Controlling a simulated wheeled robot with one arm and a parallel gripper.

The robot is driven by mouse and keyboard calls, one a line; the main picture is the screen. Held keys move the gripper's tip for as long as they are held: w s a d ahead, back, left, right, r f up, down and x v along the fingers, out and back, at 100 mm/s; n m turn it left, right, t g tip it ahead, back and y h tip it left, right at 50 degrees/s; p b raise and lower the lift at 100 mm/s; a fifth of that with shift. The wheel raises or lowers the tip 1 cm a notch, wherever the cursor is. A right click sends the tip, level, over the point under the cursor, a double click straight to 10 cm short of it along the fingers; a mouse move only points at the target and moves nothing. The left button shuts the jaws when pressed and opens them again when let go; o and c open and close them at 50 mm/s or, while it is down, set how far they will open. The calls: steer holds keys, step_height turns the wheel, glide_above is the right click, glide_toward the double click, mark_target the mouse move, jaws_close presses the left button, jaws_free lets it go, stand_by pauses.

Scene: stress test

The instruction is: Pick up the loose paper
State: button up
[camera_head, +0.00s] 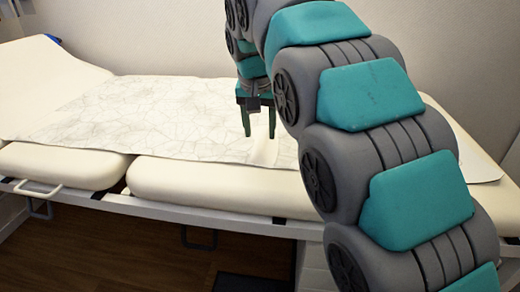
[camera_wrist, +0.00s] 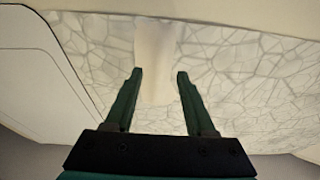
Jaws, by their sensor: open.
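A crinkled white paper sheet (camera_head: 140,115) with grey crease lines lies along the top of a cream padded bed. It also shows in the wrist view (camera_wrist: 225,65). A smooth, plain pale strip (camera_head: 266,152) lies on the sheet; it looks like a separate piece of paper, but I cannot be sure. In the wrist view the strip (camera_wrist: 156,55) runs away from me, in line with the gap between my fingers. My gripper (camera_head: 259,136) points down over the bed near this strip, open and empty. In the wrist view my gripper (camera_wrist: 155,75) shows two separated green fingers. Whether the fingertips touch the paper is unclear.
The bed's raised headrest (camera_head: 45,70) is at the left. A wall (camera_head: 150,35) stands close behind. Cushions (camera_head: 215,187) and a metal frame with handles form the front edge. My arm hides much of the bed's right side.

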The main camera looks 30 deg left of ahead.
mark_target(260, 146)
steer(key=shift+x, duration=2.4)
jaws_close()
